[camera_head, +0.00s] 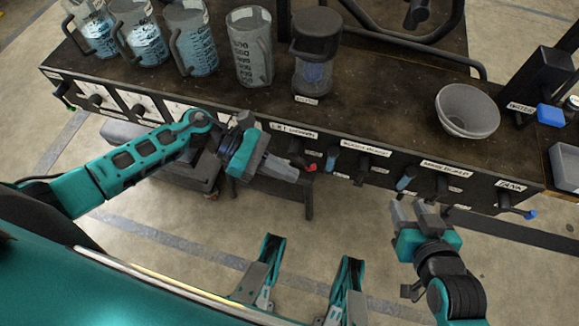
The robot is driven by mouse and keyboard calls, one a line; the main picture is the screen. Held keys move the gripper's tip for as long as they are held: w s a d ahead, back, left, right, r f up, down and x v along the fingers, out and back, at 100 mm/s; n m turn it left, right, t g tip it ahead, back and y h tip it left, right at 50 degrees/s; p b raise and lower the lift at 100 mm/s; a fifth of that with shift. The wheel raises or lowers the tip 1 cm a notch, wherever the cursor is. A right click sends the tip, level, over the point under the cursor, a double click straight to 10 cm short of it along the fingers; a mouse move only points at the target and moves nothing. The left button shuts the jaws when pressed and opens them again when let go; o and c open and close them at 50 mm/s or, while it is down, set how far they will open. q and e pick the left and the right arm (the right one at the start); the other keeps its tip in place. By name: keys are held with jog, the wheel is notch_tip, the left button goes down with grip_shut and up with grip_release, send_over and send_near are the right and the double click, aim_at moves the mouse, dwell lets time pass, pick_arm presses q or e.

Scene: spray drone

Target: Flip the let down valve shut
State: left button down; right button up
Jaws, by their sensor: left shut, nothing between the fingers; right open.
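The let down valve (297,156) is on the front panel of the bench, under the label that appears to read let down. A small red tip (311,168) shows at the right of its dark handle. My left gripper (294,176) is shut and empty. Its fingertips are just below and left of the red tip; I cannot tell whether they touch. The fingers and the dark panel partly hide the valve. My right gripper (409,208) is open and empty, below the panel and well to the right.
Other valves (406,183) with blue handles line the panel to the right, up to the tank valve (515,210). Several measuring jugs (251,50), a lidded container (314,55) and a grey bowl (467,110) stand on the bench top (385,100). The floor in front is mostly clear.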

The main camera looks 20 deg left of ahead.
pick_arm(q)
jog(key=a+f+n+t, duration=0.2)
jog(key=a+n, duration=0.1)
jog(key=a, duration=0.3)
jog(key=s+a+f+n+t+y, duration=0.1)
jog(key=a+f+n+t, duration=0.1)
jog(key=a, duration=0.4)
jog(key=shift+f+n+t, duration=0.35)
jog(key=shift+n+t, duration=0.25)
jog(key=shift+n, duration=0.4)
jog(key=shift+d, duration=0.1)
jog(key=r+x, duration=0.2)
jog(key=x, duration=1)
jog(key=shift+w+d+b, duration=0.35)
jog(key=shift+w+d, duration=0.15)
jog(key=shift+d, duration=0.2)
jog(key=shift+d, duration=0.1)
